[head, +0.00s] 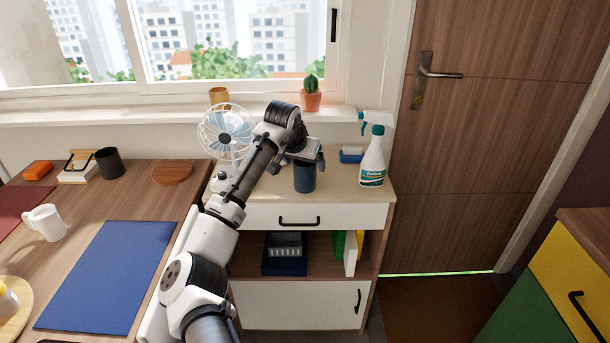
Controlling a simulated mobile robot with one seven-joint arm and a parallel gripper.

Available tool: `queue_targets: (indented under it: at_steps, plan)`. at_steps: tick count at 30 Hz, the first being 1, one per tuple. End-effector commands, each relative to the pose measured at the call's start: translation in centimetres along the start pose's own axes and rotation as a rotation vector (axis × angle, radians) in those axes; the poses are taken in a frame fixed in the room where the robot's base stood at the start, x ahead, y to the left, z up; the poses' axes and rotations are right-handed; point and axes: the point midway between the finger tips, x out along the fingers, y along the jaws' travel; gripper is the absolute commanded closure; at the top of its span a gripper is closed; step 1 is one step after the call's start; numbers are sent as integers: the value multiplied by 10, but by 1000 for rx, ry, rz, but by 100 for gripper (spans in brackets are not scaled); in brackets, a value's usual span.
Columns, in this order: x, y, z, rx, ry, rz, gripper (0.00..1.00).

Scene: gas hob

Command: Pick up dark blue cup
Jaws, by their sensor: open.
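The dark blue cup (305,178) stands upright on top of the white and wood cabinet (345,189), near the middle of its top. My gripper (312,160) is open at the cup's rim, just above and behind it in the picture. The gripper partly hides the cup's upper edge. I cannot tell whether a finger reaches inside the cup or touches it.
A spray bottle (373,158) stands right of the cup, with a blue sponge-like item (350,155) behind. A fan (227,135) stands left, behind my arm. A cactus pot (311,98) sits on the windowsill. The cabinet's front edge is clear.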

Motion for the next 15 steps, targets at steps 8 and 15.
queue_targets:
  at_steps: [8, 15]
  plan:
    - [0, 0, 0, 0, 0, 0, 31]
    - [0, 0, 0, 0, 0, 0, 62]
